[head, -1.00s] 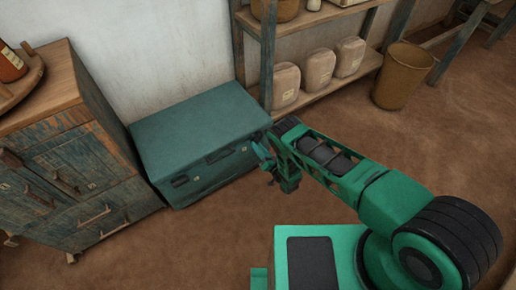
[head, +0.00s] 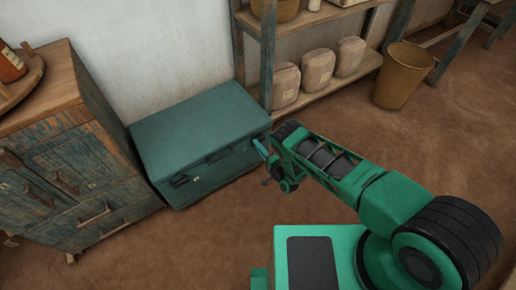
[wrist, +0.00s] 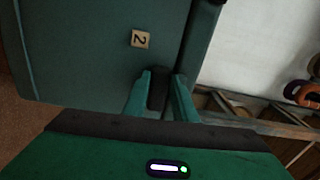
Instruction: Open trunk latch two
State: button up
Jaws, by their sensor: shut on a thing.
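The teal trunk (head: 190,125) stands against the wall with its lid down. My gripper (head: 259,146) is at the right end of the trunk's front in the head view. In the wrist view, a small tag marked 2 (wrist: 140,38) is on the trunk face. There my gripper (wrist: 160,92) is shut on trunk latch two (wrist: 158,88), a dark piece between the two green fingers. The fingers hide part of the latch, and I cannot tell whether it is undone. Another dark latch (head: 180,181) shows at the left of the trunk's front.
A worn wooden cabinet (head: 75,150) stands close to the trunk's left. A shelf rack (head: 320,85) with several sacks is behind and to the right. A brown bin (head: 402,75) stands further right. The floor in front of the trunk is clear.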

jog(key=shift+d+f+m, duration=0.15)
jog(key=shift+d+m, duration=0.05)
jog(key=shift+m, duration=0.3)
jog(key=o, duration=1.1)
jog(key=shift+c, duration=0.2)
jog(key=shift+a, duration=0.1)
jog(key=shift+s, duration=0.1)
jog(key=v, duration=1)
jog(key=shift+s+d, duration=0.2)
jog(key=shift+d, duration=0.1)
